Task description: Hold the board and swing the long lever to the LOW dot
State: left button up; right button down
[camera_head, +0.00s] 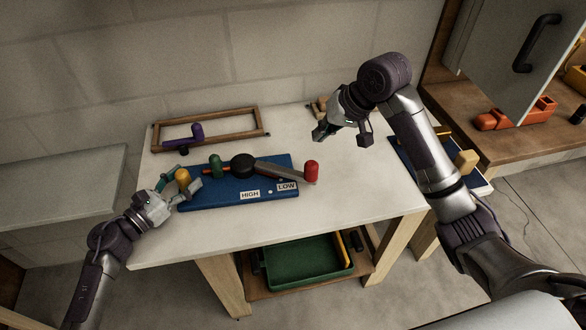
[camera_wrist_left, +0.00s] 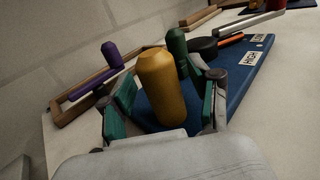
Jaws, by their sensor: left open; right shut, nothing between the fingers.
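The blue board (camera_head: 225,195) lies on the white table, with HIGH (camera_head: 250,195) and LOW (camera_head: 287,187) labels on its front edge. A long grey lever (camera_head: 280,170) runs right from a black hub (camera_head: 243,165) to a red knob (camera_head: 311,171) at the board's right end, beyond the LOW label. A yellow post (camera_head: 183,178) stands at the board's left end. My left gripper (camera_head: 175,192) is open around it; the left wrist view shows the yellow post (camera_wrist_left: 160,88) between the fingers. My right gripper (camera_head: 342,135) is shut and empty, above and right of the red knob.
A wooden frame (camera_head: 235,120) with a purple knob (camera_head: 197,132) lies behind. A green tray (camera_head: 305,265) is below the table. The table front is clear.

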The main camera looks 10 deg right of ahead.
pick_arm(q)
jog(key=v, duration=1.2)
dwell(0.3)
